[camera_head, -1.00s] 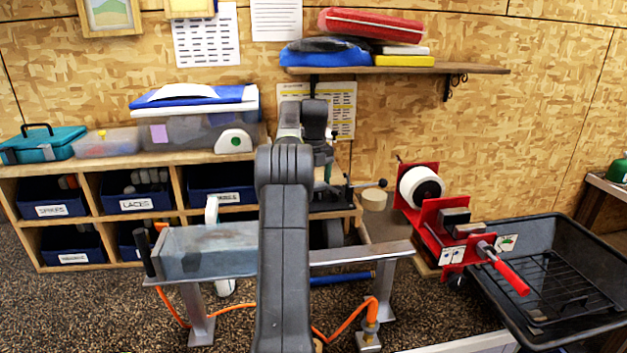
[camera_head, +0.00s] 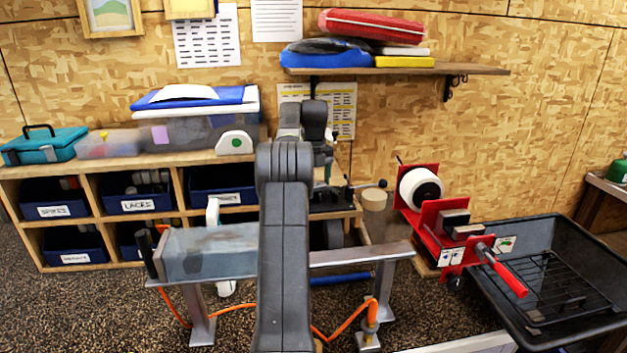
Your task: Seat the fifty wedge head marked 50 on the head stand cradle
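My arm stands in the middle of the head camera view, and its far links bend down behind the upper arm. My gripper is hidden or too small there for its fingers to be made out. I cannot pick out the wedge head marked 50. I cannot pick out the head stand cradle either.
A steel bench with a grey trough (camera_head: 210,252) stands in front. A red fixture (camera_head: 431,222) holds a white roll (camera_head: 420,187) and has a red handle (camera_head: 509,279). A black tray (camera_head: 535,320) with a wire rack lies at right. A cubby shelf (camera_head: 90,165) stands at left.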

